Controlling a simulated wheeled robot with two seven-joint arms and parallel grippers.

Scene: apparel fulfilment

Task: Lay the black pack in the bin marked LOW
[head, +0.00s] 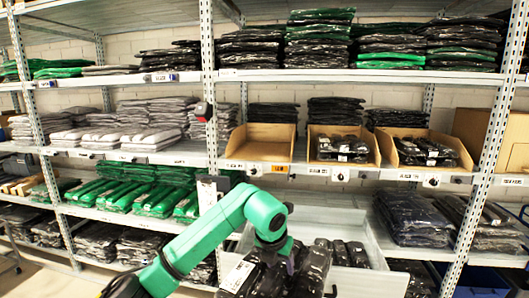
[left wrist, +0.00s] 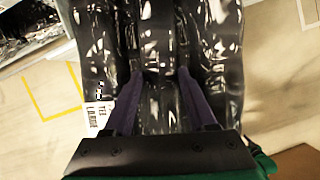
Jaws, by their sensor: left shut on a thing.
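My left gripper (head: 277,249) is at the lower middle of the head view, pointing down among black glossy packs; its fingertips are hidden there. In the left wrist view, the purple fingers (left wrist: 168,78) are shut on a black pack (left wrist: 160,45). In the head view the black pack (head: 268,276) lies below the gripper, close against others, so its outline is unclear. Three cardboard bins stand on the middle shelf: an empty left one with an orange tag (head: 257,144), a middle one (head: 376,150) and a right one (head: 386,148). I cannot read which is marked LOW. My right gripper is not in view.
A pale tote (head: 372,284) with black packs stands below the bins. Metal uprights (head: 210,100) flank the bay. Stacked clothing fills the upper shelf (head: 330,75). Black packs lie in the middle and right bins.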

